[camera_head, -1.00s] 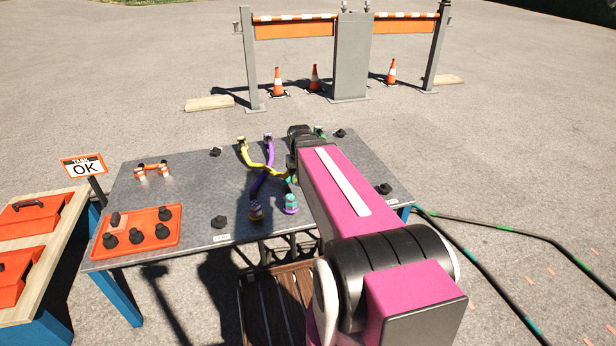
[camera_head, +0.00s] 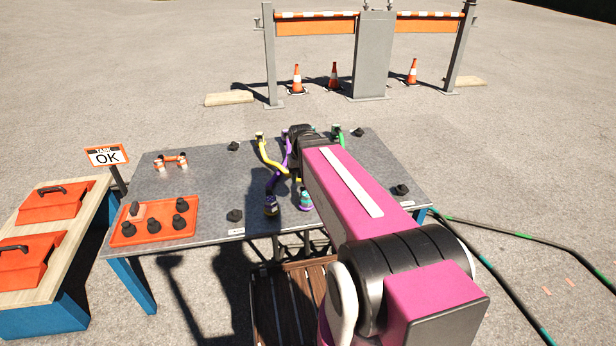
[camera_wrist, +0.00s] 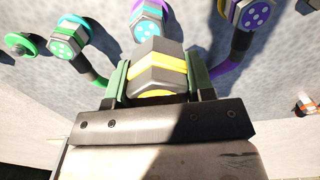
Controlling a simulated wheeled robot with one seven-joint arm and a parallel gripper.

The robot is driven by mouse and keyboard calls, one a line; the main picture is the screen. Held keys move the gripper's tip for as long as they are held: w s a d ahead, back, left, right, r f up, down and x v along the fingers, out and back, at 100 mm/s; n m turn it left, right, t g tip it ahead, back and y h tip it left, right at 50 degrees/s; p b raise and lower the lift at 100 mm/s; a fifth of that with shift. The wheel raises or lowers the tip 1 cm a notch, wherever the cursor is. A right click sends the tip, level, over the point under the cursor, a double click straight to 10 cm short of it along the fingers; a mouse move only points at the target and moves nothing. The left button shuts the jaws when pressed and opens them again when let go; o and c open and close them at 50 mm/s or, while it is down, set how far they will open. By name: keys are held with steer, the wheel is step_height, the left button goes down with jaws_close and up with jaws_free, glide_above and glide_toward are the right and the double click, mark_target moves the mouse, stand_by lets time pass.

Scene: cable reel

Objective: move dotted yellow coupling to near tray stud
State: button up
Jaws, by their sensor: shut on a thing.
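In the wrist view my gripper (camera_wrist: 161,80) is shut on a dark hexagonal coupling (camera_wrist: 157,58) with a yellow band, one green-sided finger on each side. No dots show on the side of it I can see. In the head view my arm hides the gripper and this coupling. A yellow cable (camera_head: 267,155) runs across the grey table (camera_head: 205,185) and goes behind my arm. The orange tray (camera_head: 127,229) lies at the table's front left, with several black studs standing in it; the nearest row includes one stud (camera_head: 153,226).
Close beyond the held coupling are a green dotted coupling (camera_wrist: 64,40), a purple-and-teal one (camera_wrist: 148,18) and a purple dotted one (camera_wrist: 253,14). A purple cable (camera_head: 272,185) lies beside the yellow one. Single black studs, such as one (camera_head: 234,215), stand on the table.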

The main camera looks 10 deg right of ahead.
steer(key=shift+w+a, duration=0.15)
steer(key=shift+a, duration=5.55)
steer(key=a, duration=1.4)
steer(key=shift+w+a+f, duration=0.15)
steer(key=shift+a, duration=0.25)
steer(key=shift+f, duration=0.25)
steer(key=shift+f, duration=3.3)
steer(key=shift+f, duration=0.1)
steer(key=shift+f, duration=0.35)
steer(key=shift+f, duration=0.15)
